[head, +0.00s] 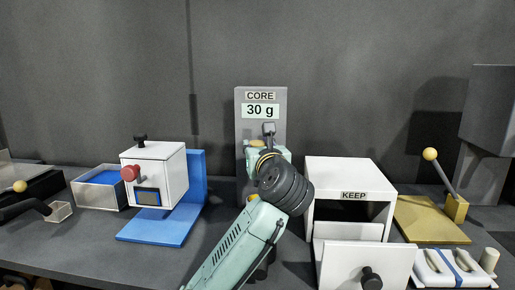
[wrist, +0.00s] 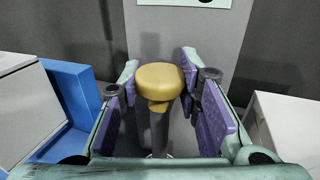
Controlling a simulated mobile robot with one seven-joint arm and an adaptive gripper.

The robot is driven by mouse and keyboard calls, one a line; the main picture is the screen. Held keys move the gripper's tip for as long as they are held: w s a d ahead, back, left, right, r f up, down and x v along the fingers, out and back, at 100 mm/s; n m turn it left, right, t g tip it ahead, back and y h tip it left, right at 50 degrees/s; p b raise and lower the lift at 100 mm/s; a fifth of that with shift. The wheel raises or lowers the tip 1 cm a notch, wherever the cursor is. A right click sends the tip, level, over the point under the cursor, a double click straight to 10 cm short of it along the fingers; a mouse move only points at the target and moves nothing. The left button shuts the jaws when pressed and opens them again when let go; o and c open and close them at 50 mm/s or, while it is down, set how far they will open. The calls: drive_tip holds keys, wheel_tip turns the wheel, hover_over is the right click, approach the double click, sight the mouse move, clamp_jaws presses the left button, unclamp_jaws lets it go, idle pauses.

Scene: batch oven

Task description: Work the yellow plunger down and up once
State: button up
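The yellow plunger (wrist: 160,80) stands in the middle of the wrist view, with a rounded yellow head above a grey shaft. It is in front of a grey panel (head: 244,108) labelled CORE and 30 g. My gripper (wrist: 158,88) is open, with its purple-padded fingers on the left and right of the plunger head. Small gaps seem to show between pads and head; contact on the right is hard to tell. In the head view my wrist and gripper (head: 268,150) cover most of the plunger. The lower shaft is partly hidden.
Left stands a white box with a red knob (head: 130,173) on a blue stand (head: 195,190). Right is a white KEEP cabinet (head: 345,172) with its drawer (head: 340,265) pulled out. Further right are a yellow-knobbed lever (head: 430,155) and a tray (head: 420,280).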

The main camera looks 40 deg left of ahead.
drive_tip(key=o, duration=0.5)
drive_tip(key=shift+r, duration=0.15)
drive_tip(key=v, duration=1.2)
drive_tip(key=shift+s, duration=0.1)
